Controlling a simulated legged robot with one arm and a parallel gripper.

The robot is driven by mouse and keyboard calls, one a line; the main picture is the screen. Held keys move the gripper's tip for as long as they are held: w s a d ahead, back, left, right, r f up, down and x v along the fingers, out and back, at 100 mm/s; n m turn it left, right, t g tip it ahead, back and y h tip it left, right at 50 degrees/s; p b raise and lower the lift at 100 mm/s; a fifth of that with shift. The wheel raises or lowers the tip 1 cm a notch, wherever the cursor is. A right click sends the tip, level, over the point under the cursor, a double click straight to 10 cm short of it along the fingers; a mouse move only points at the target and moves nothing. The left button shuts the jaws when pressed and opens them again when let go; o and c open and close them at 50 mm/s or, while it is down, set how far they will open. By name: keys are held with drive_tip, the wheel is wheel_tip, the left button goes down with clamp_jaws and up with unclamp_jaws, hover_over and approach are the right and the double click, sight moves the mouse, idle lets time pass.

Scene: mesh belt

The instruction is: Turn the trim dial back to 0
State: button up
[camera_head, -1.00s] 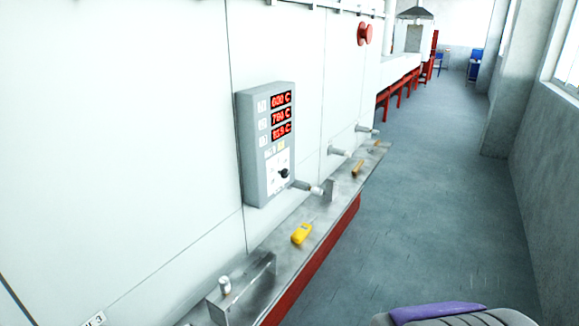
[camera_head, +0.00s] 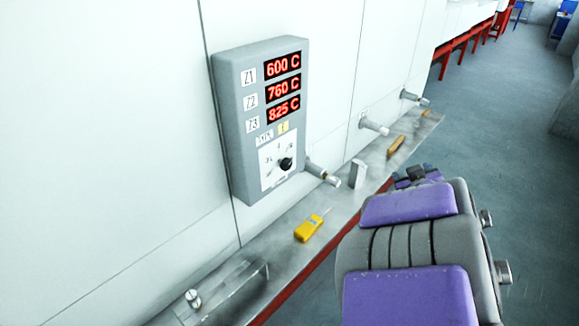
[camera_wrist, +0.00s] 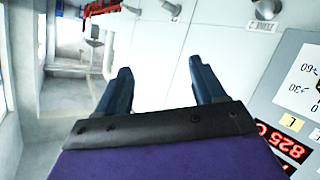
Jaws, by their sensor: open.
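The trim dial is a black knob (camera_head: 286,164) on a white scale plate (camera_head: 267,178) low on a grey control box (camera_head: 235,120). I cannot clearly read where its pointer stands. Red displays above it read 600 C, 760 C and 825 C. My gripper (camera_head: 417,177) is to the right of the box, apart from it, partly hidden behind my own arm. In the wrist view my gripper (camera_wrist: 162,80) is open and empty.
A metal ledge (camera_head: 275,232) runs below the box, holding a yellow handheld meter (camera_head: 309,229), an upright metal block (camera_head: 357,173) and a tan piece (camera_head: 396,146). A metal stub (camera_head: 322,172) juts from the wall just right of the dial. Open floor (camera_head: 490,140) lies to the right.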

drive_tip(key=w+a+f+n+t+y, duration=0.1)
drive_tip(key=w+a+f+n+y, duration=0.25)
drive_tip(key=a+y, duration=0.3)
drive_tip(key=n+g+y, duration=0.4)
drive_tip(key=y, duration=0.6)
approach(289, 167)
drive_tip(key=x, duration=0.3)
drive_tip(key=b+x, duration=0.1)
drive_tip(key=x, duration=0.5)
drive_tip(key=shift+s+a+b, duration=0.25)
drive_tip(key=shift+s+b, duration=0.1)
drive_tip(key=shift+b, duration=0.05)
drive_tip(key=shift+w+a, duration=0.2)
drive_tip(key=shift+w, duration=0.05)
drive_tip(key=shift+w+d, duration=0.1)
drive_tip(key=shift+w, duration=0.05)
drive_tip(key=shift+w+d+r, duration=0.1)
drive_tip(key=shift+d+r, duration=0.05)
drive_tip(key=shift+d, duration=0.25)
drive_tip(key=shift+a, duration=0.6)
drive_tip(key=c, duration=0.5)
drive_tip(key=shift+d, duration=0.15)
drive_tip(key=c, duration=0.5)
